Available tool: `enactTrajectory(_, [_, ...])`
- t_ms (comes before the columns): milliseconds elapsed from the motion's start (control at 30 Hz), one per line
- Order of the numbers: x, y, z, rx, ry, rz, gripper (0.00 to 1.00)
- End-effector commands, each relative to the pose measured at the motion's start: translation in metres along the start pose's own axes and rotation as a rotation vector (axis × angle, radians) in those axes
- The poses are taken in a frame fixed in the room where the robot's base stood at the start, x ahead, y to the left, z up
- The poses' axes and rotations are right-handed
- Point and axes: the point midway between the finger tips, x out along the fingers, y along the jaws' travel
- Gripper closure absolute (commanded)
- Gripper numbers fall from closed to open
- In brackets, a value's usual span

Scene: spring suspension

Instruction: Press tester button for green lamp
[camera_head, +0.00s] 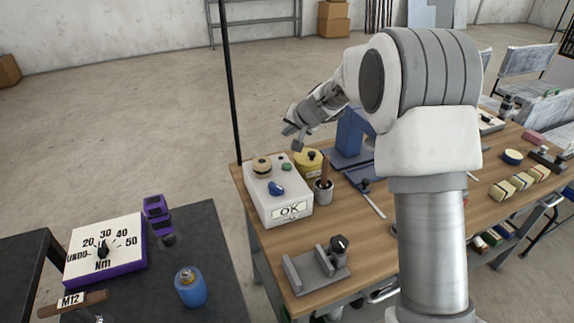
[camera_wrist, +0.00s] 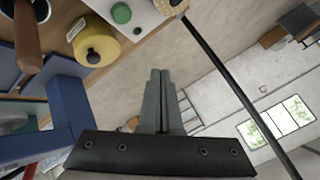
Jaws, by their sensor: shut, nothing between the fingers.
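The tester is a white box (camera_head: 290,196) with an "OK" label, standing on the left end of the wooden table. On its top are a small green round piece (camera_head: 286,166), a tan round piece (camera_head: 262,164) and a blue knob (camera_head: 276,187). I cannot tell whether the green piece is lit. In the wrist view the green piece (camera_wrist: 121,13) and the tan piece (camera_wrist: 173,6) show at the top edge. My gripper (camera_head: 298,144) is shut and empty, above the back of the tester and apart from it. Its closed fingers (camera_wrist: 160,76) point toward that area.
A yellow container (camera_head: 309,160) and a pot with a wooden handle (camera_head: 323,188) stand close right of the tester. A blue stand (camera_head: 350,135) is behind them. A thin dark pole (camera_head: 231,90) rises at the table's back left corner. A grey fixture (camera_head: 315,270) lies in front.

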Motion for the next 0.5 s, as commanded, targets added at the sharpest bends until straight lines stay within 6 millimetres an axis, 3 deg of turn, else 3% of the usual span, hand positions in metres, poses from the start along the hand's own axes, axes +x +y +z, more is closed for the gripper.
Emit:
enactTrajectory(267, [0.012, 0.009, 0.009, 0.001, -0.001, 0.001, 1.00])
enactTrajectory(500, [0.036, 0.026, 0.026, 0.001, -0.002, 0.001, 1.00])
